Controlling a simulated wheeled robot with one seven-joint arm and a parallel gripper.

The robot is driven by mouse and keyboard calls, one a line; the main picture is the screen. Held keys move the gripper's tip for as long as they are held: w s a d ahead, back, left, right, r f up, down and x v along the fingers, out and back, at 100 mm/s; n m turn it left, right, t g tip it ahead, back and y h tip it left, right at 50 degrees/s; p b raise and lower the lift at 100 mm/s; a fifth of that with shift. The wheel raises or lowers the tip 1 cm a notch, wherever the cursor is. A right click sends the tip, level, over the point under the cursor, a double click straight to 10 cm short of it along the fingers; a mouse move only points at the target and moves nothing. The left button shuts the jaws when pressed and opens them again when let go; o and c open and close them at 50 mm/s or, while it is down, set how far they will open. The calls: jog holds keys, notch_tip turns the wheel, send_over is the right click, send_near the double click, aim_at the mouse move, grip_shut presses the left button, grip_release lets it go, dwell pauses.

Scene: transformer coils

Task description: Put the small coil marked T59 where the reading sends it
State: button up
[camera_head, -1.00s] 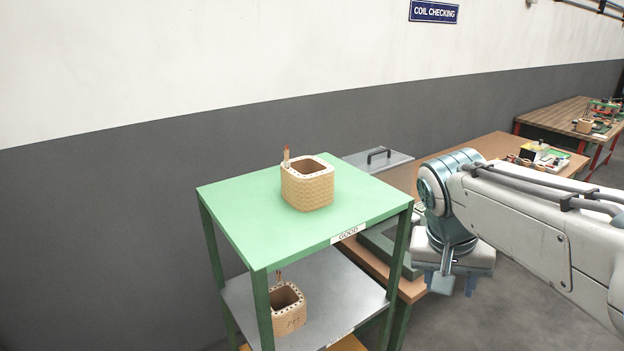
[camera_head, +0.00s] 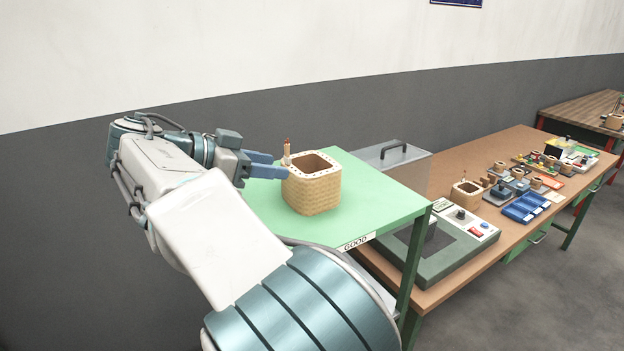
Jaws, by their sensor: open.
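A tan square woven coil (camera_head: 312,190) stands upright on the green top shelf (camera_head: 385,200) of the stand, whose front edge is labelled GOOD. A short reddish-tipped lead rises from its left rim. No T59 mark can be read on it from here. My gripper (camera_head: 278,167) is open, its blue fingers pointing right and ending close to the coil's left upper side. I cannot tell if they touch it. A smaller-looking tan coil (camera_head: 466,194) stands on the brown bench, its marking too small to read.
A grey-green tester (camera_head: 440,250) with a control panel sits on the bench (camera_head: 445,290) at the right. Behind it stands a clear panel with a black handle (camera_head: 393,149). Blue trays (camera_head: 526,207) and several small parts fill the far bench. My arm covers the stand's left side.

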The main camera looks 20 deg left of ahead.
jog(key=p, duration=0.2)
send_near(324, 172)
jog(key=x, duration=0.4)
jog(key=shift+w+d+f, duration=0.1)
jog(key=shift+w+d, duration=0.05)
jog(key=shift+d, duration=0.25)
jog(key=p+x, duration=0.1)
jog(key=x, duration=0.3)
jog(key=shift+w+p, duration=0.2)
jog(key=shift+p, duration=0.2)
jog(key=shift+w+d+f, duration=0.2)
jog(key=shift+w+f, duration=0.05)
grip_shut()
